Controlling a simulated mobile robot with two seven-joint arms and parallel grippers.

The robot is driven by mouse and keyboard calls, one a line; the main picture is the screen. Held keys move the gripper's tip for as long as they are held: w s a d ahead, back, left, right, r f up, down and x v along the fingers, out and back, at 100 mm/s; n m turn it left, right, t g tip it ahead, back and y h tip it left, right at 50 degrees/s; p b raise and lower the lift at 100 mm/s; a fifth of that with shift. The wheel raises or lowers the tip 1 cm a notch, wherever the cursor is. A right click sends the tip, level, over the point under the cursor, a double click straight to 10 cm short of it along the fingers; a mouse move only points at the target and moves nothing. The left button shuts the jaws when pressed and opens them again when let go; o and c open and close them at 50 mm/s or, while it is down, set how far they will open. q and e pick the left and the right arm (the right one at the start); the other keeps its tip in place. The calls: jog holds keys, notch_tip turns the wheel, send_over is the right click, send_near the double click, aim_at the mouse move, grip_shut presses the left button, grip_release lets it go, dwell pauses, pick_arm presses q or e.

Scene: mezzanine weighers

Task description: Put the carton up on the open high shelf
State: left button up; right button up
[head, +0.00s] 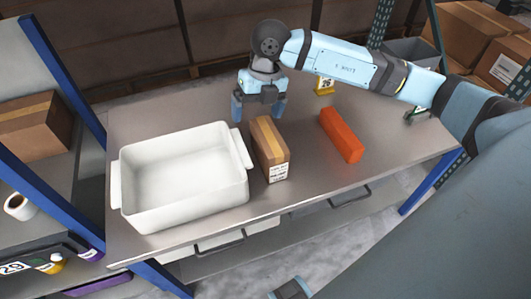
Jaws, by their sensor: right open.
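A small brown carton (270,150) with a lighter tape strip and a white printed label on its near end stands on the grey table (215,100), just right of the white bin. My right gripper (259,115) points down behind the carton's far end, its fingers apart with nothing between them. The gripper appears clear of the carton, though the exact gap is hard to judge. I cannot tell which shelf is the open high one.
A large empty white bin (180,208) fills the table's left part. An orange block (341,135) lies right of the carton, and a small yellow item (324,87) stands behind it. Bigger boxes (470,35) and a grey bin (410,50) are at the back right.

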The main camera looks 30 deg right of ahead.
aim_at(269, 143)
jog(key=d+h, duration=0.1)
jog(key=d, duration=0.1)
jog(key=d+f+h, duration=0.1)
jog(key=shift+d+h, duration=0.3)
jog(key=shift+d, duration=0.05)
notch_tip(269, 143, down, 13)
jog(key=shift+w+f, duration=0.1)
jog(key=shift+w, duration=0.05)
jog(key=c, duration=1.4)
jog(key=shift+o, duration=0.2)
notch_tip(269, 143, up, 20)
